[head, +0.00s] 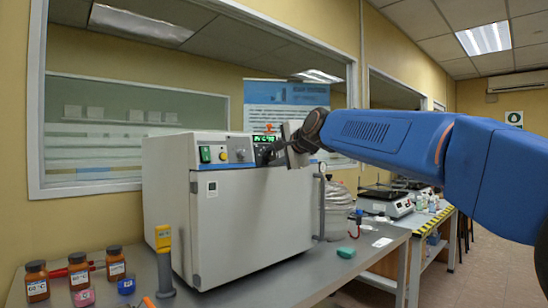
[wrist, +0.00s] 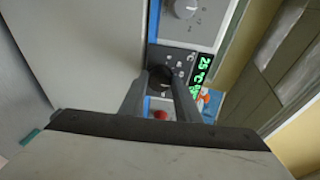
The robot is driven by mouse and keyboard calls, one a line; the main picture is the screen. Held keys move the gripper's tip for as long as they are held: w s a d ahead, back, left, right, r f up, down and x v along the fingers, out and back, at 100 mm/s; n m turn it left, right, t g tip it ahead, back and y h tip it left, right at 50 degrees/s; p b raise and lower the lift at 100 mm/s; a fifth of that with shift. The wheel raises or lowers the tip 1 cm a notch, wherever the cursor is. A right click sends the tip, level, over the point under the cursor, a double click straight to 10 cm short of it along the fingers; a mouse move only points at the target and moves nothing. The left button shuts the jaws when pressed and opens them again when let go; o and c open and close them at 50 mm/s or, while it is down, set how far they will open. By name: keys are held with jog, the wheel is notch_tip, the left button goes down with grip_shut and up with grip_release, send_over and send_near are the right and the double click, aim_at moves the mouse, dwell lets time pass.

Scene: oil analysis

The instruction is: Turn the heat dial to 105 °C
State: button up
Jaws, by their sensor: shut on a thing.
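The heat dial (wrist: 161,74) is a dark round knob on the oven's front panel, under the green display. The wrist view shows it between the two fingertips of my gripper (wrist: 160,84), which is shut on it. The display (wrist: 203,68) reads 25 °C in green. In the head view the display (head: 264,139) is partly covered, and my gripper (head: 268,154) hides the dial. The grey-white oven (head: 240,225) stands on the bench. Another, lighter knob (head: 240,154) sits left of the display; it also shows at the top of the wrist view (wrist: 187,8).
A green switch (head: 205,154) is at the panel's left, and a red button (wrist: 160,115) is near my fingers. Brown bottles (head: 80,272) and a yellow-topped tool (head: 164,255) stand on the bench (head: 290,288) at left. A glass vessel (head: 338,205) stands right of the oven.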

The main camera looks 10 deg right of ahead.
jog(key=m, duration=0.3)
jog(key=shift+w+g, duration=0.1)
jog(key=shift+g, duration=0.3)
jog(key=shift+r+m+g, duration=0.1)
jog(key=shift+m+g, duration=0.3)
jog(key=shift+m, duration=1.5)
jog(key=o, duration=1)
jog(key=shift+o, duration=0.2)
jog(key=shift+d+r, duration=0.1)
jog(key=v, duration=1.7)
jog(key=shift+d, duration=0.35)
